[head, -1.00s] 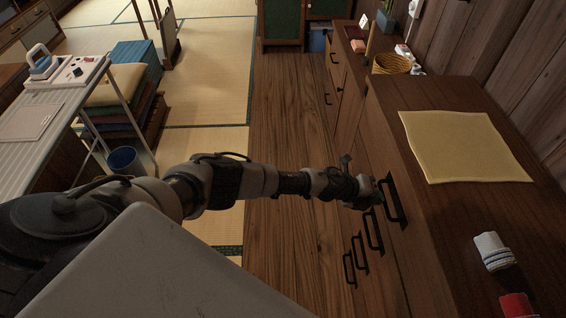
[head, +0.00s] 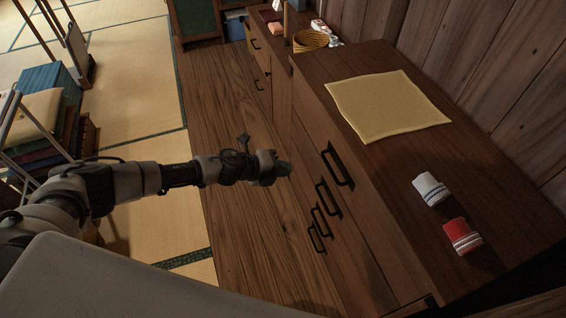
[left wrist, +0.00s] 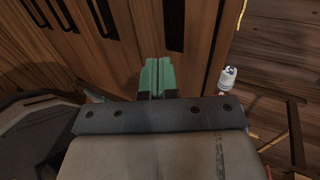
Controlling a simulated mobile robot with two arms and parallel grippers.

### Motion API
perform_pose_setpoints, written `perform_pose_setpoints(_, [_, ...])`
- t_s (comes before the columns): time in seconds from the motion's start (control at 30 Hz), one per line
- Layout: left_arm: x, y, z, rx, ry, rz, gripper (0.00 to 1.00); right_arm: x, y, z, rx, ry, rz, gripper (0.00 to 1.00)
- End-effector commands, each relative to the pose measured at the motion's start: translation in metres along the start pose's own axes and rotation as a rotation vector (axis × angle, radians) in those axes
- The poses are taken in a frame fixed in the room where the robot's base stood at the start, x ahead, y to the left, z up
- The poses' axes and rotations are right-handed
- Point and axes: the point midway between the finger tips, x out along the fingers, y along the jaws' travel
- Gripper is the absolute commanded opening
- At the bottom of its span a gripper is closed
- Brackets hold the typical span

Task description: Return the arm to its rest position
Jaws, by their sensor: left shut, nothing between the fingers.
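My left arm reaches in from the left in the head view. Its gripper (head: 284,169) is to the left of the wooden chest's (head: 370,225) drawer front, apart from the top black handle (head: 338,165). In the left wrist view the two green fingers (left wrist: 158,76) are together with nothing between them, in front of the wooden drawer fronts. My right gripper is in neither view.
A yellow cloth (head: 388,104) lies flat on the chest top. A white rolled sock (head: 430,188) and a red one (head: 462,236) lie nearer. A wicker basket (head: 311,41) stands farther back. The wooden floor (head: 230,120) left of the chest is clear.

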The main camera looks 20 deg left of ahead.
Motion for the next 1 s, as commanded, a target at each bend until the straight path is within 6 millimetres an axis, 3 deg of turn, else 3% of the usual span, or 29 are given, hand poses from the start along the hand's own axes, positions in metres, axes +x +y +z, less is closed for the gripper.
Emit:
perform_pose_setpoints(0.33, [0.002,0.006,0.0,-0.054,-0.025,-0.01,0.0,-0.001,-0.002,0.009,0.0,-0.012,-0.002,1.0])
perform_pose_setpoints(0.47, [0.017,0.034,0.003,-0.263,-0.124,-0.04,0.0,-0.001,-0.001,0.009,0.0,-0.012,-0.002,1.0])
perform_pose_setpoints(0.57, [0.023,0.083,0.003,-0.532,-0.257,-0.049,0.0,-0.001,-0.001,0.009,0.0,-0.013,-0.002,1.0])
perform_pose_setpoints(0.73, [0.008,0.205,-0.027,-1.013,-0.511,0.004,0.0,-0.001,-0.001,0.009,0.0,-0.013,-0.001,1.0])
perform_pose_setpoints(0.87, [-0.017,0.289,-0.073,-1.297,-0.674,0.08,0.0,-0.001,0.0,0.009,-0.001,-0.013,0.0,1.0])
perform_pose_setpoints(1.0, [-0.051,0.367,-0.139,-1.555,-0.837,0.176,0.0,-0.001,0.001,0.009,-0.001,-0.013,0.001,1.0])
